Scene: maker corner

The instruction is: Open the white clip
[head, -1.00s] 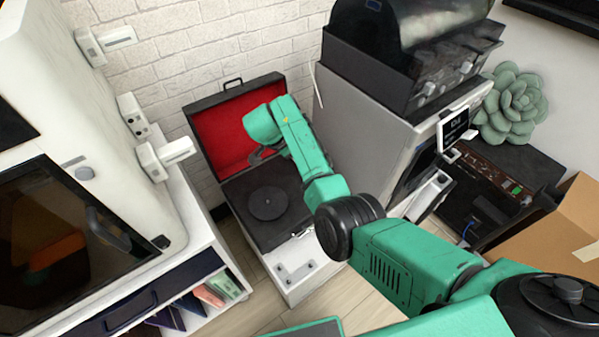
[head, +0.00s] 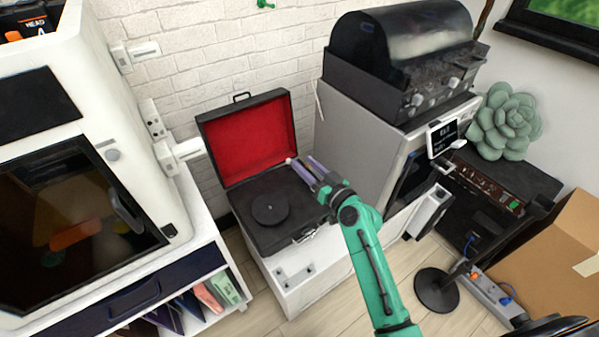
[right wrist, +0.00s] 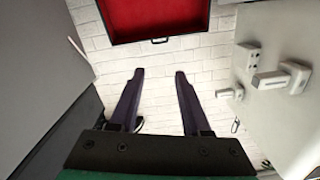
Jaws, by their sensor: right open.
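Several white fittings show on the left, and I cannot tell for sure which one is the white clip. One fitting with a flat tab (head: 178,154) sticks out from the side of the white cabinet; a similar fitting (head: 137,54) sits higher up. Similar white fittings (right wrist: 284,79) show at the right of the right wrist view. My right gripper (head: 301,161) is open and empty over the record player, to the right of these fittings and apart from them. Its two dark fingers (right wrist: 160,74) are spread with nothing between them. My left gripper is out of view.
An open record player (head: 269,207) with a red-lined lid stands on a white stand in the middle. A grey oven unit (head: 360,140) with a black grill on top stands right. A cardboard box (head: 548,250) is at lower right. Bare floor shows in front.

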